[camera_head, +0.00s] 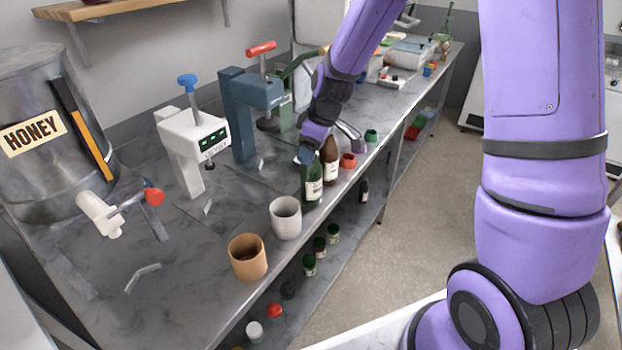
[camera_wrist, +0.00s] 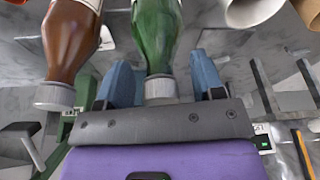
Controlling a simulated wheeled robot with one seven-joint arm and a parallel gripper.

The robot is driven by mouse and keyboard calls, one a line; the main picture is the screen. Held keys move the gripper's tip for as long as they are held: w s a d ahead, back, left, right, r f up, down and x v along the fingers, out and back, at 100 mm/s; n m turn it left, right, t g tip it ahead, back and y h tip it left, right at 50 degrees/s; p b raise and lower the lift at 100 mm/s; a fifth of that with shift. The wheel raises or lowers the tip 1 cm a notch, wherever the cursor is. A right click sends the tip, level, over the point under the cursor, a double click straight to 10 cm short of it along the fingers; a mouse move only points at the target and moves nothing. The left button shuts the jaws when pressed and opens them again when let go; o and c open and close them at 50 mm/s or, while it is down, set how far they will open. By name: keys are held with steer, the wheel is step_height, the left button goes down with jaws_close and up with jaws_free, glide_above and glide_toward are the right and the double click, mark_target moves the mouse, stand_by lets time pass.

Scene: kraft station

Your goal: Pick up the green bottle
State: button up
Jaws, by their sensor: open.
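The green bottle (camera_head: 312,186) stands upright on the grey countertop, with a pale label on its front. In the wrist view the green bottle (camera_wrist: 156,40) has a grey cap, which lies between the two blue fingers of my gripper (camera_wrist: 160,88). The fingers are spread, with a gap on each side of the cap. In the head view my gripper (camera_head: 306,154) is at the top of the bottle and hides its cap. A brown bottle (camera_head: 330,160) stands close behind it to the right; it also shows at the left in the wrist view (camera_wrist: 70,40).
A white cup (camera_head: 285,218) and a tan cup (camera_head: 248,257) stand nearer on the counter. A white press (camera_head: 190,140) and a blue press (camera_head: 245,110) stand to the left. Small red (camera_head: 348,160) and green (camera_head: 371,136) pots are beyond the bottles. More bottles sit on the lower shelf.

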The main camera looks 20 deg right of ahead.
steer(key=shift+f, duration=0.2)
jaws_close()
steer(key=shift+r, duration=0.15)
